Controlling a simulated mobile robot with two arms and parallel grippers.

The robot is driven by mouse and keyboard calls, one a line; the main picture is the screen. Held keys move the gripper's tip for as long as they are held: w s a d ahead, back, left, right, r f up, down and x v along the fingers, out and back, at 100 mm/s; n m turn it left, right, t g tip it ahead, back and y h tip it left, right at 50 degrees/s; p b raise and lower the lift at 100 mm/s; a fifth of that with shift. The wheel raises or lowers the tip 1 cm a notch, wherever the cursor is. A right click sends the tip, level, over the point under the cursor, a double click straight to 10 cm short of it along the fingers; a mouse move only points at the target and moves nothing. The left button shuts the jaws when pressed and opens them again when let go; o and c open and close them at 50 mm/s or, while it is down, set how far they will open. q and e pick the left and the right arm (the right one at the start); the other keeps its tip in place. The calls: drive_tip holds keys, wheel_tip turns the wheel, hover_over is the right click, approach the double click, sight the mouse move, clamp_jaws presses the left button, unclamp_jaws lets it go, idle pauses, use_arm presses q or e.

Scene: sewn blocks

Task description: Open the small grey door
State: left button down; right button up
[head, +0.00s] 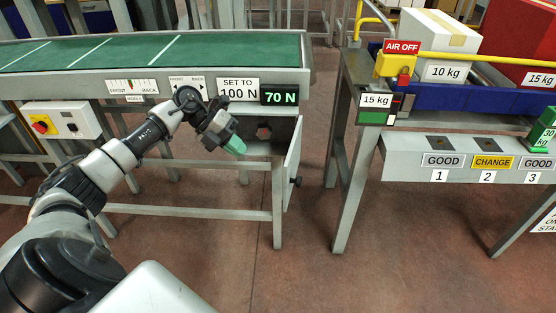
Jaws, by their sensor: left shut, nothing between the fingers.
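The small grey door (293,165) is at the right end of the green conveyor's frame, below the 70 N display. It stands swung out from the frame, seen nearly edge-on, with a black knob (297,182) on its right face. Left of it an open recess (264,132) shows a dark round-looking part inside. My left gripper (236,146) has green fingertips, shut and empty. In the picture it is left of the door and in front of the recess, apart from the knob. My right gripper is out of view.
The green conveyor (150,52) runs along the back left, with a white switch box (62,121) below it. A second bench (400,158) with numbered stations and a blue tray (440,97) stands at right. The floor between the benches is clear.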

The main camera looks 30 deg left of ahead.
use_arm(q)
drive_tip(key=d+r+p+x, duration=0.1)
drive_tip(key=x, duration=1.1)
drive_tip(key=shift+w+d+r+p, duration=0.3)
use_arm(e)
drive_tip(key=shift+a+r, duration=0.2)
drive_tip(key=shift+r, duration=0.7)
use_arm(q)
drive_tip(key=shift+d, duration=0.1)
